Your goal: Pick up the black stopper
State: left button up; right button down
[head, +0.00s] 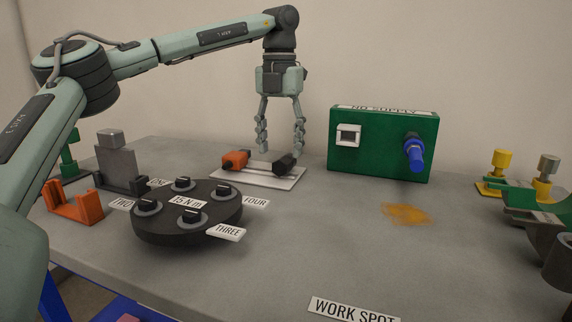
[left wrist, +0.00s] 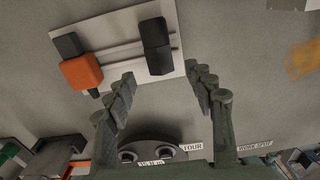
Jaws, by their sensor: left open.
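A black stopper (head: 284,163) lies at the right end of a pale plate with rails (head: 258,180) at the back of the table. In the left wrist view the black stopper (left wrist: 157,45) is a dark block across the rails, just beyond my fingertips. My left gripper (head: 280,148) points down over the plate, open and empty, with its fingers apart above the stopper. In the left wrist view the open left gripper (left wrist: 160,76) shows clear space between its fingers. I cannot tell whether either finger touches the stopper. My right gripper is not in view.
An orange piece with black ends (head: 236,159) sits on the plate's left end. A round black dial table (head: 190,228) with knobs stands in front. A green box (head: 380,150) with a blue knob is to the right. Green clamps (head: 525,200) stand far right. The front middle is free.

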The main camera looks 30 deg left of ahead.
aim_at(281, 158)
pick_arm(q)
jog(key=shift+w+f, duration=0.1)
jog(key=shift+f, duration=1.9)
grip_shut()
jog(key=shift+r, duration=0.1)
